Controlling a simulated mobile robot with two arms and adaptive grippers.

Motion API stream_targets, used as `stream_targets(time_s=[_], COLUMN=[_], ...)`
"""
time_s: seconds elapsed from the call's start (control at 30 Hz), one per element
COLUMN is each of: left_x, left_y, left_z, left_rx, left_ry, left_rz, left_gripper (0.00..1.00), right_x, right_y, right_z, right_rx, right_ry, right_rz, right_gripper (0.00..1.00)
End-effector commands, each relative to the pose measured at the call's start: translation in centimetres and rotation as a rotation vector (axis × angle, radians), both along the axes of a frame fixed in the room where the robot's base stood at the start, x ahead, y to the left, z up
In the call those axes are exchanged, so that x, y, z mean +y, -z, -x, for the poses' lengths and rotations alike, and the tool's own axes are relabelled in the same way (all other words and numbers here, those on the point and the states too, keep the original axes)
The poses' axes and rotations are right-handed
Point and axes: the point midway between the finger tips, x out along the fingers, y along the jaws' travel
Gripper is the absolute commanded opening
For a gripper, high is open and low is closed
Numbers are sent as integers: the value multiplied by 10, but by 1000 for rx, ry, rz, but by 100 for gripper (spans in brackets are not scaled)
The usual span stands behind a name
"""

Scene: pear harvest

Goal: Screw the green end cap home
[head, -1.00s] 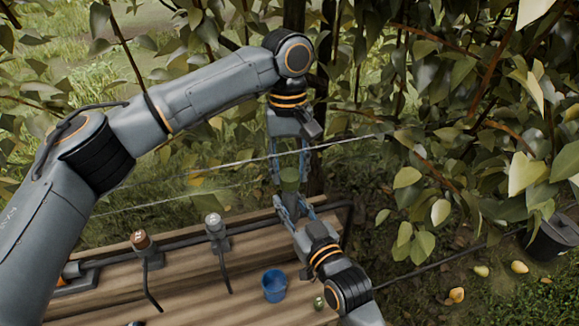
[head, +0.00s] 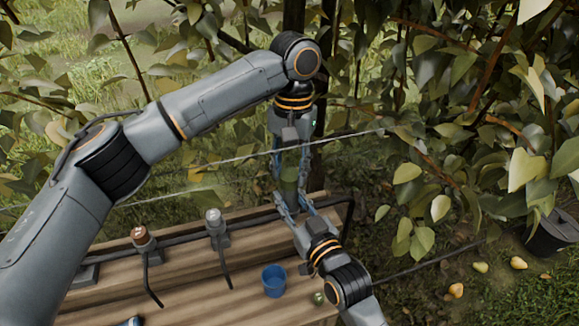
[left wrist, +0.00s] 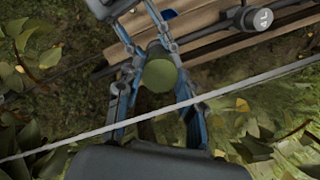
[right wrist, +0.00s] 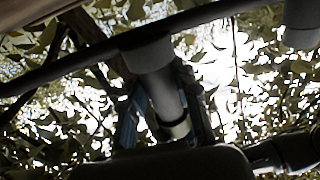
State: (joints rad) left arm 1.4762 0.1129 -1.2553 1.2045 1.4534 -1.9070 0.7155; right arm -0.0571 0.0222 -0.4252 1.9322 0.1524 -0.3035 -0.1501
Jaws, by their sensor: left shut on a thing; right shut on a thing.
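The green end cap (head: 289,174) is between the fingers of my left gripper (head: 290,168), which points down onto it from above. Its round green top faces the camera in the left wrist view (left wrist: 160,75), and my left fingers flank it. My right gripper (head: 289,203) reaches up from below and is shut on a grey stub (right wrist: 166,90) just under the cap. In the right wrist view the stub runs from the dark rail to a pale ring (right wrist: 176,128). The joint between cap and stub is hidden, so I cannot tell how deep the cap sits.
A brown-capped stub (head: 141,236) and a grey-capped stub (head: 213,217) stand left on the rail. A blue cup (head: 274,281) and a green fruit (head: 318,298) are on the wooden bench (head: 195,295). A wire (head: 235,157) crosses near my left gripper. Leaves crowd the right.

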Motion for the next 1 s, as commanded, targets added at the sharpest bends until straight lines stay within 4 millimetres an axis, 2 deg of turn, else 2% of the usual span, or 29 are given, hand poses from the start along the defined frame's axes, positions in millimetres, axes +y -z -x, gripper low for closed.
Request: stream_targets(time_s=[1.0], left_x=[1], left_y=[1], left_z=[2], left_rx=[-1], left_ry=[2318], left_rz=[-2], left_gripper=[21], right_x=[0], right_y=[0], right_z=[0], right_rx=[1], right_ry=[1], right_rz=[0], right_gripper=[0])
